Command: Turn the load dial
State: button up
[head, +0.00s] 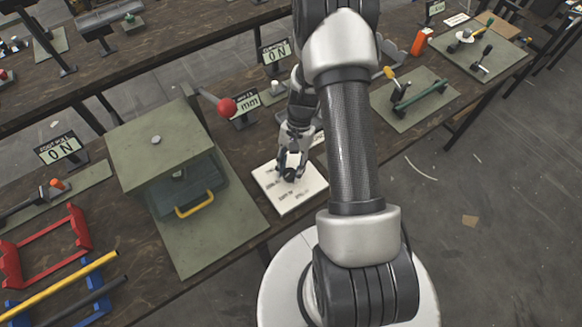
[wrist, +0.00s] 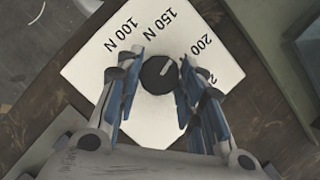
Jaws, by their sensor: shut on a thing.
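The load dial is a round black knob (wrist: 159,75) with a white pointer line, on a white square plate (wrist: 85,72) printed with 100 N, 150 N, 200 and a partly covered mark. The pointer points up and right, about between 150 N and 200. My gripper (wrist: 160,84) is shut on the knob, with one blue-padded finger on each side. In the head view my gripper (head: 291,168) reaches down onto the plate (head: 285,204) at the bench's front edge, and the knob is mostly hidden by the fingers.
A green press (head: 158,150) with a yellow handle (head: 195,204) stands left of the plate. A red lever ball (head: 227,107) and an "mm" display (head: 243,107) are behind. A green mat (head: 385,105) with a clamp-like tool lies right.

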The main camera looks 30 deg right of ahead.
jog(key=n+g+h, duration=0.1)
jog(key=n, duration=0.2)
jog(key=shift+w+a+n, duration=0.1)
jog(key=shift+n, duration=0.3)
jog(key=n, duration=0.2)
jog(key=n+h, duration=0.1)
jog(key=n, duration=0.1)
jog(key=shift+a+n+g+h, duration=0.1)
jog(key=shift+n+g+h, duration=0.2)
jog(key=shift+g, duration=0.1)
jog(key=n+h, duration=0.1)
jog(key=n, duration=0.2)
jog(key=shift+a+n, duration=0.1)
jog(key=shift+n, duration=0.2)
jog(key=shift+a+n+h+p, duration=0.15)
jog(key=shift+n+h, duration=0.3)
jog(key=shift+n, duration=0.45)
jog(key=shift+d+n+h+p, duration=0.15)
jog(key=shift+n+h, duration=0.3)
jog(key=shift+n, duration=0.45)
jog(key=o, duration=1.1)
jog(key=shift+c, duration=0.2)
